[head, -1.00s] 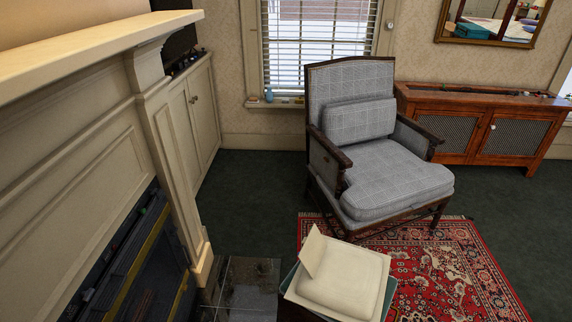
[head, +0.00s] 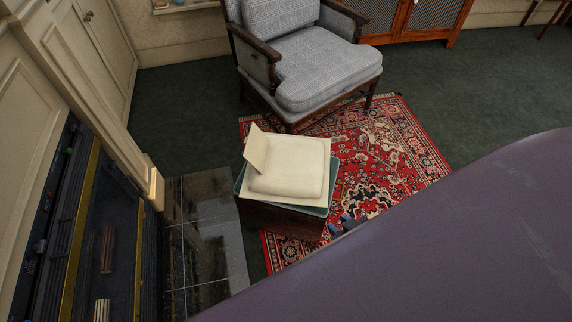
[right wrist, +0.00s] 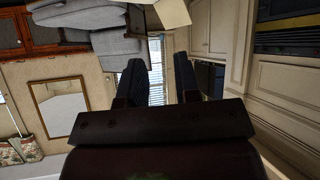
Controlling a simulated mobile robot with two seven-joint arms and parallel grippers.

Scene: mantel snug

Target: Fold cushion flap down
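A cream cushion (head: 290,168) lies on a teal tray-like surface (head: 318,210) on top of a dark stool. Its flap (head: 256,149) stands up, tilted, along the cushion's left edge. Part of the cushion also shows at the top of the right wrist view (right wrist: 174,12), which looks upside down. My right gripper (head: 343,224) is a small dark shape to the lower right of the stool, mostly hidden by my arm. In the right wrist view its two dark fingers (right wrist: 160,72) are apart with nothing between them. My left gripper is out of view.
A grey checked armchair (head: 313,67) stands behind the stool on a red patterned rug (head: 398,152). A fireplace (head: 112,240) with a dark tiled hearth (head: 208,238) is at the left. A wooden cabinet (head: 413,15) is at the back. Green carpet is clear at the right.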

